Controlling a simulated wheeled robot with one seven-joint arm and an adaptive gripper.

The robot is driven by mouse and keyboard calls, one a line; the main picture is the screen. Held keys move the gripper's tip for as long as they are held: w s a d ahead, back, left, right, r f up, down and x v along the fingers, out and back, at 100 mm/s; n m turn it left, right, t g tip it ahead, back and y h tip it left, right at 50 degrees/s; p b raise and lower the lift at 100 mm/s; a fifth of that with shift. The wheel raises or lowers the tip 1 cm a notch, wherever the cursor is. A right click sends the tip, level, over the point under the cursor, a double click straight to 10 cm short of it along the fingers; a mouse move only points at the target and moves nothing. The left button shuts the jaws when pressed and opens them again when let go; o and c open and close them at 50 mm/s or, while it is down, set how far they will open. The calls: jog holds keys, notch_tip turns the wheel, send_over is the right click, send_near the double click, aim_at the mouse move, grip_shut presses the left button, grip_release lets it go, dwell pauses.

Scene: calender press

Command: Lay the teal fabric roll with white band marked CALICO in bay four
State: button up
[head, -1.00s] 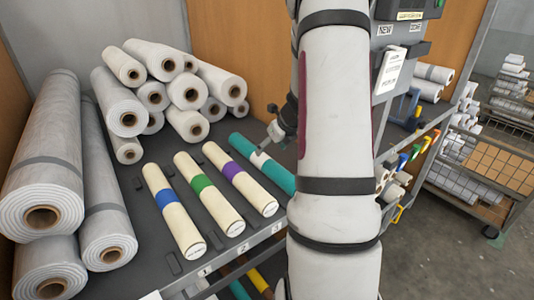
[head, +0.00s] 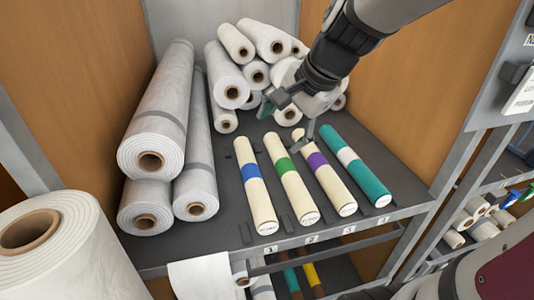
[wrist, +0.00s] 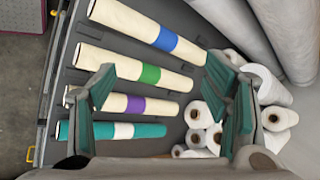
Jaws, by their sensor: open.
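The teal fabric roll with a white band (head: 368,182) lies on the shelf as the rightmost in a row of rolls, right of the purple-banded roll (head: 330,178). It also shows in the wrist view (wrist: 150,131) as the lowest of the row. Its lettering is too small to read. It appears to lie flat in the fourth place, roughly in line with its neighbours. My gripper (head: 289,118) is open and empty, above the back of the row and left of the teal roll. In the wrist view its two fingers (wrist: 170,100) stand wide apart.
Green-banded (head: 292,180) and blue-banded (head: 257,188) cream rolls lie farther left, with low dividers beside them. Number tags mark the shelf's front edge (head: 330,236). White rolls are piled behind, close to my gripper.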

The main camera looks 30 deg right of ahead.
jog(key=s+a+r+n, duration=0.1)
jog(key=s+a+n, duration=0.2)
jog(key=s+n, duration=0.4)
jog(key=s+a+r+n+h, duration=0.1)
jog(key=s+a+n, duration=0.3)
jog(key=s+n, duration=0.3)
jog(key=shift+a+n, duration=0.25)
jog(key=shift+n, duration=0.25)
jog(key=shift+c, duration=0.5)
